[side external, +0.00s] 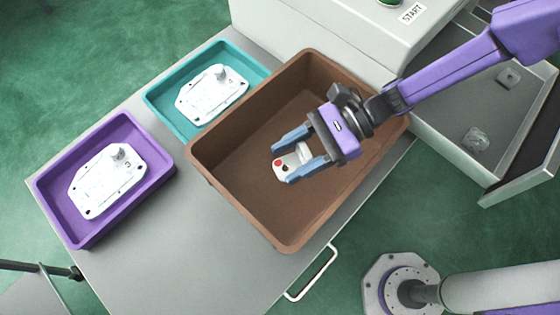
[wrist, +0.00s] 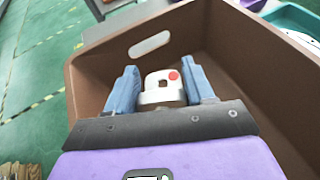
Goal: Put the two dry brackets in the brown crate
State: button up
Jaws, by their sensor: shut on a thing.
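My gripper (side external: 285,164) is over the inside of the brown crate (side external: 228,203). Its two blue fingers are shut on a small white bracket (side external: 303,150) with a red dot. The bracket also shows between the fingers in the wrist view (wrist: 153,97), with the red dot on its upper right and a square dark opening. The crate walls (wrist: 240,50) surround it there. I cannot tell whether the bracket touches the crate floor. No other bracket shows in the crate; part of its floor is hidden by my gripper.
A teal tray (side external: 158,98) and a purple tray (side external: 50,187) left of the crate each hold a white plate casting. A grey bin (side external: 450,105) at right holds two small grey parts (side external: 508,78), (side external: 475,138). The front left of the table (side external: 190,250) is clear.

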aim_at(280, 159)
jog(key=a+f, duration=0.1)
jog(key=w+a+f, duration=0.1)
jog(key=f, duration=0.1)
jog(key=shift+w+a+f, duration=0.1)
jog(key=shift+a+f, duration=0.05)
jog(key=shift+a, duration=0.1)
jog(key=shift+f, duration=1.5)
jog(key=shift+f, duration=0.6)
jog(key=o, duration=1.1)
jog(key=shift+c, duration=0.2)
jog(key=shift+r, duration=0.6)
jog(key=v, duration=1.2)
